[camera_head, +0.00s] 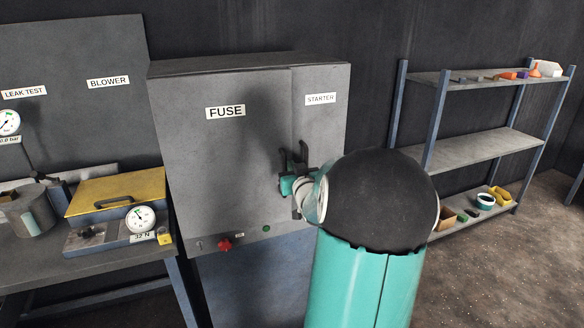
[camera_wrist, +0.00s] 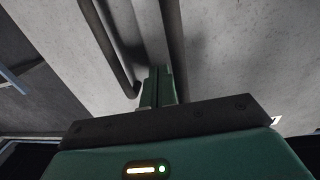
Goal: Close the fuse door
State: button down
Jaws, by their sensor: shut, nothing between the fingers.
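The grey cabinet has a fuse door (camera_head: 215,150) with a FUSE label and a narrower STARTER panel (camera_head: 321,125) to its right. The fuse door looks about flush with the STARTER panel; I cannot tell if a small gap remains at the seam. Dark bar handles (camera_head: 294,158) stand near the seam. My gripper (camera_head: 288,186) is at these handles, partly hidden by my arm. In the wrist view, my gripper's fingers (camera_wrist: 157,86) are together and empty, close to the panel, between a bent dark handle (camera_wrist: 111,48) and a second bar (camera_wrist: 173,45). Contact is unclear.
A red knob (camera_head: 224,244) and a green button (camera_head: 266,228) sit below the fuse door. A bench on the left holds a yellow-lidded box (camera_head: 118,190) and a gauge (camera_head: 140,219). A shelf rack (camera_head: 475,153) stands at right, with open floor before it.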

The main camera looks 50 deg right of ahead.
jog(key=shift+w+d, duration=0.15)
jog(key=shift+w+d, duration=0.1)
jog(key=shift+w+d+n+t+y, duration=0.45)
jog(key=shift+w+d+y, duration=0.35)
jog(key=shift+w, duration=0.35)
